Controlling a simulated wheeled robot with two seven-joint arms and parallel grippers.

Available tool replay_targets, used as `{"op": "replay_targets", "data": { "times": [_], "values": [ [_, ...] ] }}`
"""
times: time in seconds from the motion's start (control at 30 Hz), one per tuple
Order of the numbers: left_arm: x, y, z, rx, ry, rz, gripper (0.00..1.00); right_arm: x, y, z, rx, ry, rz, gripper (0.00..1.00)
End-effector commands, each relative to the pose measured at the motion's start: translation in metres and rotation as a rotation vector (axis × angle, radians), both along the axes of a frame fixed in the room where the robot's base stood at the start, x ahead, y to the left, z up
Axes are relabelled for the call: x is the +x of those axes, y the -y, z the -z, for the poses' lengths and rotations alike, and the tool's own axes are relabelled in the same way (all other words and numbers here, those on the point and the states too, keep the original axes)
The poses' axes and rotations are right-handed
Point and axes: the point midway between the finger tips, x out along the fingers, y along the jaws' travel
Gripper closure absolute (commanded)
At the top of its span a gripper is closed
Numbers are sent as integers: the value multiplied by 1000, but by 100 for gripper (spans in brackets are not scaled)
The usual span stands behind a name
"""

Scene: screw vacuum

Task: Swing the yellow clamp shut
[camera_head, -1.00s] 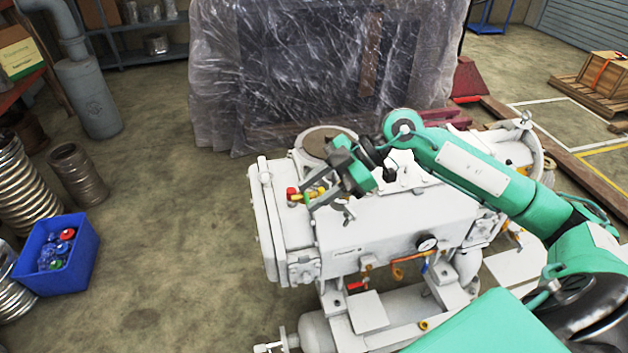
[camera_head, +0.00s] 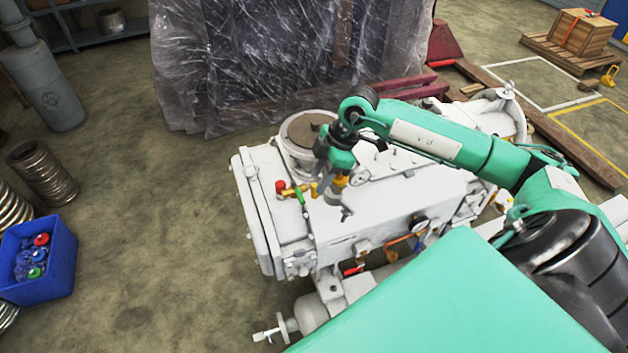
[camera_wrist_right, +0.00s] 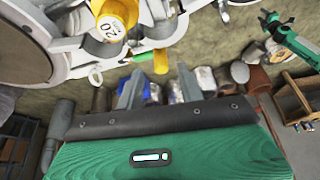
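My right gripper (camera_head: 338,190) hangs over the top of the white machine (camera_head: 390,215), near the round port (camera_head: 302,130). In the right wrist view its two fingers (camera_wrist_right: 160,88) stand apart, with nothing visible between them. A yellow part (camera_head: 339,181) shows right at the gripper in the head view. A large yellow cylinder with a printed label (camera_wrist_right: 117,20) is close at the top of the wrist view, beyond the fingers. I cannot tell which yellow part is the clamp, or its angle. A green arm end, apparently my left gripper (camera_wrist_right: 268,20), shows far off; its fingers are too small to judge.
A small valve with a red knob (camera_head: 280,186) and a green lever (camera_head: 299,195) stands left of the gripper. A blue crate (camera_head: 40,255) with bottles is on the floor at left. A plastic-wrapped block (camera_head: 270,60) stands behind.

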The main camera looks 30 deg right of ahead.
Motion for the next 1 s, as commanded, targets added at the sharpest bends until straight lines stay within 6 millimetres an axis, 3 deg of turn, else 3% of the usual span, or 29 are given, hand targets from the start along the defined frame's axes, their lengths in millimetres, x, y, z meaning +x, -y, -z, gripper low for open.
{"op": "replay_targets", "data": {
  "times": [0.1,0.2,0.6,0.63,0.8,1.0],
  "values": [
    [23,1,-9,-3,30,0,56,2,-8,15,2,-1,-1,62],
    [32,2,-13,-4,43,0,56,4,-11,27,1,-1,0,62],
    [14,1,-12,-2,19,0,56,5,-14,36,0,2,-1,62],
    [13,1,-12,-2,18,0,56,5,-14,36,0,2,-1,64],
    [13,1,-12,-2,17,0,56,5,-14,36,0,2,-1,98],
    [15,1,-12,-1,20,0,56,5,-14,36,0,2,-1,100]
  ]
}}
